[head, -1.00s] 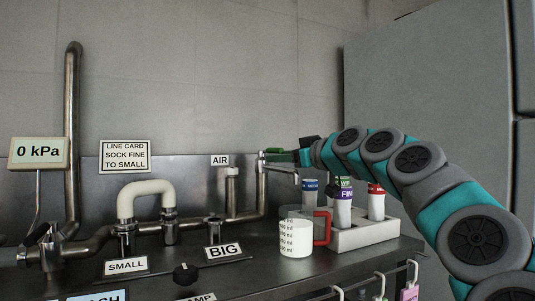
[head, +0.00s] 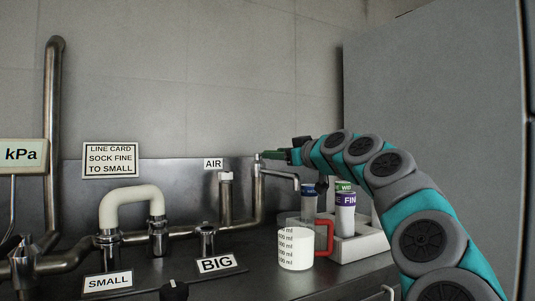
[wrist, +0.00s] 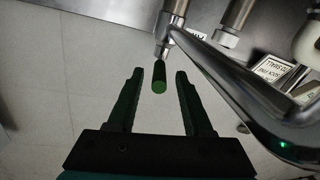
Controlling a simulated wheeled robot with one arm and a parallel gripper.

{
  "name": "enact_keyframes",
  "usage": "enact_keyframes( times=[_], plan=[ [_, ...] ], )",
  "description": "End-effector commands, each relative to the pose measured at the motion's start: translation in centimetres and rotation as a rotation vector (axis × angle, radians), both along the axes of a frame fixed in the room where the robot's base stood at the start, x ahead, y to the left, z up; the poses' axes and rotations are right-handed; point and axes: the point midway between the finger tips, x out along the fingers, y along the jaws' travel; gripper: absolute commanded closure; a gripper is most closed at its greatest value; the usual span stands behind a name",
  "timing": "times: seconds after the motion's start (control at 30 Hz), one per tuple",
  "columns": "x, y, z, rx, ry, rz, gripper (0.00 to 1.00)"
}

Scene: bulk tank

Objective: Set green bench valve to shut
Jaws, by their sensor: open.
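The green bench valve handle (wrist: 159,78) is a short green grip at the end of a metal stem in the wrist view. My gripper (wrist: 157,90) is open, with one dark green finger on each side of the handle. Gaps show between the handle and both fingers. In the head view my gripper (head: 277,154) points left at the top of the upright valve pipe (head: 257,185). There the fingers largely hide the handle, and I cannot tell the two apart clearly.
A bent metal spout (head: 284,174) runs right from the valve pipe, below my gripper. A measuring jug (head: 296,250) with a red handle and a white rack (head: 362,245) with capped tubes stand below. A capped AIR stub (head: 225,200) is to the left.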

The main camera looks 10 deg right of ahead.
Motion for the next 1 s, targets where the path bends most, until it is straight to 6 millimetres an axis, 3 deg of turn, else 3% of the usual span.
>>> enact_keyframes(
  times=[0.4, 0.8, 1.0],
  plan=[
    [3.7, 1.8, -0.1, -0.001, 0.003, 0.000, 0.49],
    [4.1, 2.0, 0.0, 0.000, 0.000, 0.000, 0.49],
    [4.1, 2.0, 0.0, 0.000, 0.000, 0.000, 0.71]
  ],
)
